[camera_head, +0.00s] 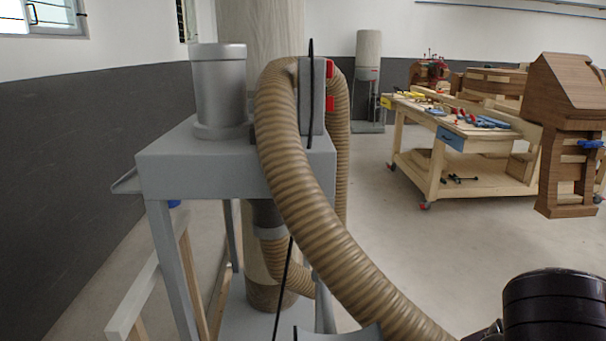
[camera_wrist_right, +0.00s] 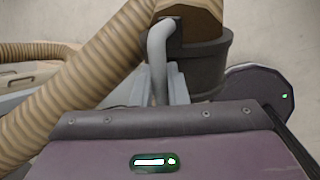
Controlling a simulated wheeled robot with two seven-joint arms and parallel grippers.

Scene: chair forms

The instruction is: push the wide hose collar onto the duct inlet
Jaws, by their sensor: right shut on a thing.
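In the right wrist view, the wide hose collar (camera_wrist_right: 210,68) is a dark grey ring around the end of a brown ribbed hose (camera_wrist_right: 192,12). A bent light grey handle (camera_wrist_right: 158,48) runs from the collar's side down between the fingers of my right gripper (camera_wrist_right: 167,84), which is shut on it. In the head view the collar and the right gripper are below the picture; only my dark right arm shows at bottom right. I cannot pick out the duct inlet for certain in either view. My left gripper is not in view.
The brown hose (camera_head: 318,218) arches over the grey machine (camera_head: 160,160), which carries a grey cylinder (camera_head: 219,90), and drops to bottom right. A thin black cable hangs before it. A wooden workbench (camera_head: 445,165) with tools stands back right. The floor (camera_head: 470,240) between is clear.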

